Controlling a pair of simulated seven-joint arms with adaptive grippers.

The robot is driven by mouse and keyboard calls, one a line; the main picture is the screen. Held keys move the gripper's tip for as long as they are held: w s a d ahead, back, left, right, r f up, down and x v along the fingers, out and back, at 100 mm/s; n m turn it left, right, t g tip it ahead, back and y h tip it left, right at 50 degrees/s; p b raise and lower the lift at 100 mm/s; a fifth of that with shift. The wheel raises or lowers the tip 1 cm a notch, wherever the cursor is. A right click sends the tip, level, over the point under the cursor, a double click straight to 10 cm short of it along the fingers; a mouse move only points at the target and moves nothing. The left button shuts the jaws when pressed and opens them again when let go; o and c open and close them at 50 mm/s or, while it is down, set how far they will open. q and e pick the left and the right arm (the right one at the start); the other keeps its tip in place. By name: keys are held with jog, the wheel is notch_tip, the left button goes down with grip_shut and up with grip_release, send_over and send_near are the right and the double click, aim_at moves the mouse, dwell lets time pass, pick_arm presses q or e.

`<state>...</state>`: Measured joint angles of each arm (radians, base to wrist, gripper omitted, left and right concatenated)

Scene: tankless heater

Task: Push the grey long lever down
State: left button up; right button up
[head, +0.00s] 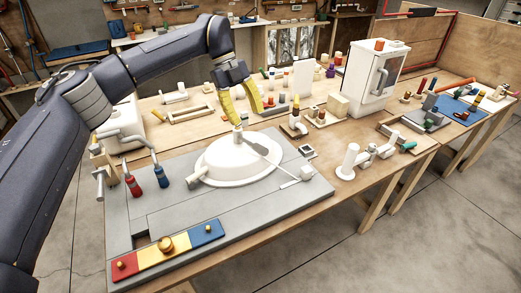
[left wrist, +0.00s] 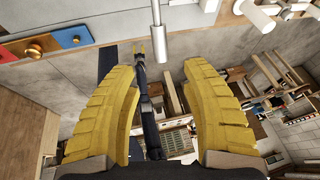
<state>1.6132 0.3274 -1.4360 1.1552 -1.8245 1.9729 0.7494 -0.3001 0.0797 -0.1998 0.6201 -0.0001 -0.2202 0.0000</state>
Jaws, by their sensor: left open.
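My left gripper (head: 249,119) is above the lever's raised upper end, fingers pointing down, open and empty. In the left wrist view the two yellow fingers (left wrist: 163,68) are spread wide. A grey rod end (left wrist: 161,42), which looks like the lever, shows just beyond and between the fingertips. Whether a finger touches the lever is unclear.
The grey board (head: 200,215) also bears red-handled and blue-handled taps (head: 133,186) at the left and a red, yellow and blue panel (head: 170,248) in front. White pipe fittings (head: 348,162) stand to the right. A white cabinet (head: 373,75) stands behind.

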aim_at(259, 146)
pick_arm(q)
jog(key=x, duration=1.2)
jog(key=shift+f, duration=0.1)
grip_shut()
